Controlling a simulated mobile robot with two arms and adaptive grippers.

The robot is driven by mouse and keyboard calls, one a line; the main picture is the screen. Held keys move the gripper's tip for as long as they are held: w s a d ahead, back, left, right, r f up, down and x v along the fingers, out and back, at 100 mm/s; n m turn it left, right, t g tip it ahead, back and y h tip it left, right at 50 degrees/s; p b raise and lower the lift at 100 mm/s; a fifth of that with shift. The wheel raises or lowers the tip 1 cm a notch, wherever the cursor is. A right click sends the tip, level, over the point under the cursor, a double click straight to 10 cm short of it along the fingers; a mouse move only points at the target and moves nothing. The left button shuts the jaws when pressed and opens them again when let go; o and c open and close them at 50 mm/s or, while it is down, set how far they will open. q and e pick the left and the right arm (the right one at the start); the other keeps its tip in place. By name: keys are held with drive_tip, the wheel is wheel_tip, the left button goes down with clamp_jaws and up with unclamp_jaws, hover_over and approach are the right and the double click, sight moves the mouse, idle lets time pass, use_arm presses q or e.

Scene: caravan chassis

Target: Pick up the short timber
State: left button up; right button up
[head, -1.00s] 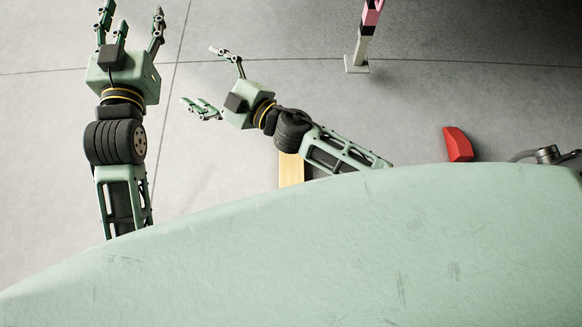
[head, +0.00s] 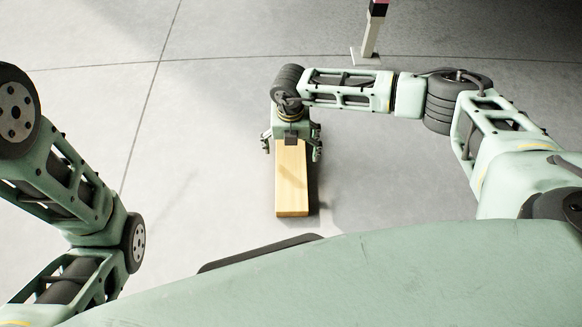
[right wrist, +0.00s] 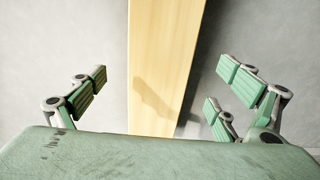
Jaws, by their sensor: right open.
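The short timber (head: 291,185) is a pale yellow wooden block lying on the grey floor in front of me. Its far end is hidden under my right gripper (head: 291,147) in the head view. The right gripper is open, with its fingers on either side of the timber. In the right wrist view the timber (right wrist: 165,60) runs between the spread fingers of the right gripper (right wrist: 170,95), with a gap on both sides. I cannot tell the gripper's exact height above it. My left arm shows at the left of the head view, but its gripper is out of frame.
A pole with a pink and black top and a pale foot (head: 371,35) stands on the floor at the top of the head view. A dark flat piece (head: 258,252) shows at my body's edge. The floor around the timber is clear.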

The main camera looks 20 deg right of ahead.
sight(291, 160)
drive_tip(key=shift+f+b, duration=0.4)
drive_tip(key=shift+f, duration=0.55)
drive_tip(key=f+b, duration=0.5)
drive_tip(key=shift+s, duration=0.2)
drive_tip(key=shift+r, duration=0.1)
drive_tip(key=shift+c, duration=0.2)
drive_tip(key=c, duration=1.7)
drive_tip(key=shift+c, duration=0.5)
drive_tip(key=shift+r, duration=0.15)
